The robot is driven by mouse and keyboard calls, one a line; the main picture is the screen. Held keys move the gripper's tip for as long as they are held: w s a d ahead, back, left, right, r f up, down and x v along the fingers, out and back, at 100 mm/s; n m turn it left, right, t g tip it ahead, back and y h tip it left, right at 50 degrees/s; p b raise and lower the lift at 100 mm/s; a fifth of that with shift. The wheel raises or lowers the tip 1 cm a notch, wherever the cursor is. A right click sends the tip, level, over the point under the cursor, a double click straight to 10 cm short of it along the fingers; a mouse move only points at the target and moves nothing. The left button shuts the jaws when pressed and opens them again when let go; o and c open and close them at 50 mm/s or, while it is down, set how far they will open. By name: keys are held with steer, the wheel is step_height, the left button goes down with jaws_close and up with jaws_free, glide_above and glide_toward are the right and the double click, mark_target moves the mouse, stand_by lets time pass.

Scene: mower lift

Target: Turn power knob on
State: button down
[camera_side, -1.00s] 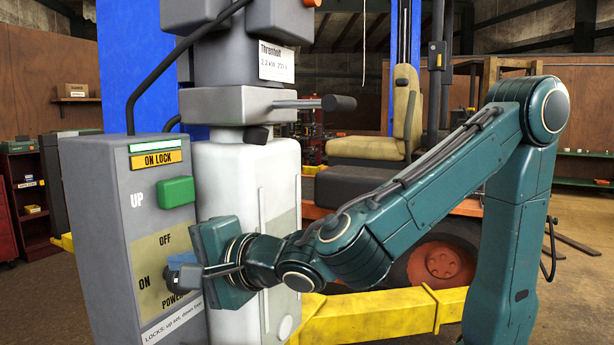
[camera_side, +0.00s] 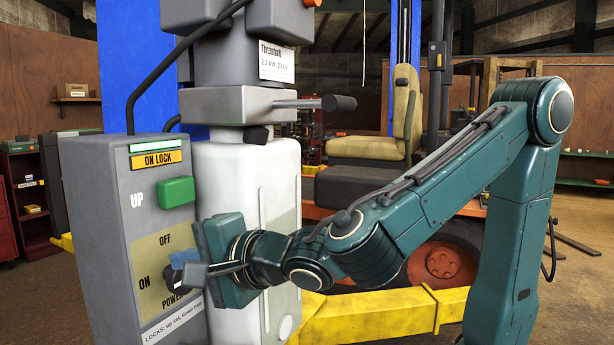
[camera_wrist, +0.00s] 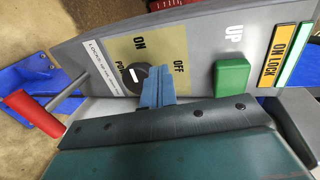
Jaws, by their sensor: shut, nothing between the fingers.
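The black power knob (camera_wrist: 134,78) sits on the tan part of the grey control box (camera_side: 95,215), between the ON and OFF words.
A green UP button (camera_side: 176,192) and an ON LOCK label (camera_side: 157,159) are above on the same box. A white column (camera_side: 230,180) with a horizontal lever (camera_side: 318,103) stands close behind my gripper. A yellow lift arm (camera_side: 370,316) lies low to the right.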

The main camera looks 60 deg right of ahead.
steer(key=shift+f+v, duration=0.2)
steer(key=shift+v, duration=0.6)
steer(key=shift+f+v, duration=0.2)
steer(key=shift+v, duration=0.65)
steer(key=shift+f+v, duration=0.2)
steer(key=shift+v, duration=0.6)
steer(key=shift+s, duration=0.1)
steer(key=s+d+f+n+g+h, duration=0.1)
steer(key=s+d+f+n+g, duration=0.15)
steer(key=d, duration=0.35)
steer(key=s+d+f+n+g, duration=0.2)
steer(key=d+f+n+g, duration=0.1)
steer(key=d+n, duration=0.15)
steer(key=s+d+f+n+g+y, duration=0.1)
steer(key=s+d+n+g, duration=0.3)
steer(key=s+n, duration=0.7)
steer(key=shift+s+f, duration=0.35)
steer(key=shift+f, duration=0.3)
steer(key=shift+w, duration=0.1)
